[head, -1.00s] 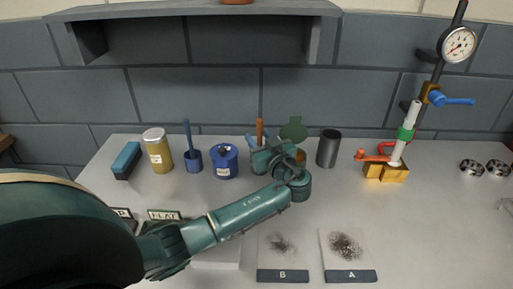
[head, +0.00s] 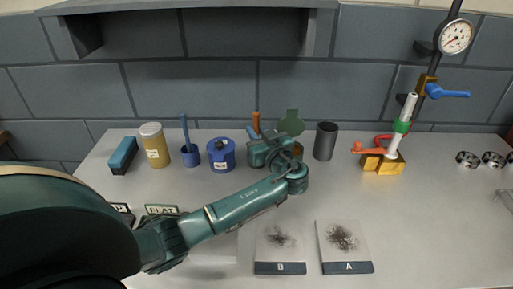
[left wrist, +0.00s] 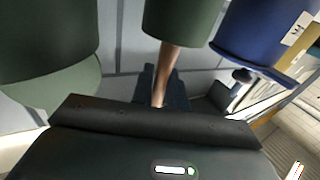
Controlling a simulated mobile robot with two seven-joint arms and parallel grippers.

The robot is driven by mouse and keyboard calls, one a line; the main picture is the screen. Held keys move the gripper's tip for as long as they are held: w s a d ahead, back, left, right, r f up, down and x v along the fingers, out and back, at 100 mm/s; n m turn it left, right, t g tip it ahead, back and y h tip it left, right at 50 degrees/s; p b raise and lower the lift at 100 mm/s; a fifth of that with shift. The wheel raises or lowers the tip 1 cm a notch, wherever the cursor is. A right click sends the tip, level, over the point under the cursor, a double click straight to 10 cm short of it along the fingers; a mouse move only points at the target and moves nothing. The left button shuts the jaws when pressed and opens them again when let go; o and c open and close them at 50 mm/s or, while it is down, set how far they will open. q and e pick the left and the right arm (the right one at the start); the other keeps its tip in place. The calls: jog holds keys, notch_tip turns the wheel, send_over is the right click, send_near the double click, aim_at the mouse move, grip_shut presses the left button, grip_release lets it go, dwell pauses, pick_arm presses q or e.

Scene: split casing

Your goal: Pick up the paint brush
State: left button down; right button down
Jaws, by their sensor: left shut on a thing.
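The paint brush shows as an upright orange-brown handle (head: 256,121) behind my left gripper (head: 254,133) in the head view. The gripper's blue fingers are shut around the handle. In the left wrist view the wooden handle (left wrist: 167,72) runs between the dark fingers (left wrist: 162,92) towards a green cylinder (left wrist: 178,20). The brush's lower end is hidden in both views, and I cannot tell whether it is clear of the table. My right gripper is not in view.
A blue jar (head: 221,155), a blue cup with a blue stick (head: 190,157), a yellow tin (head: 153,148) and a blue block (head: 123,156) stand to the left. A dark cylinder (head: 325,142) and a gauge stand (head: 382,163) stand to the right. Plates B (head: 280,268) and A (head: 347,267) lie in front.

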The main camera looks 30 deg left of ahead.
aim_at(256, 113)
pick_arm(q)
notch_tip(256, 113, up, 10)
jog(key=shift+r+b, duration=0.1)
jog(key=shift+b, duration=0.6)
jog(key=c, duration=1.9)
grip_release()
grip_shut()
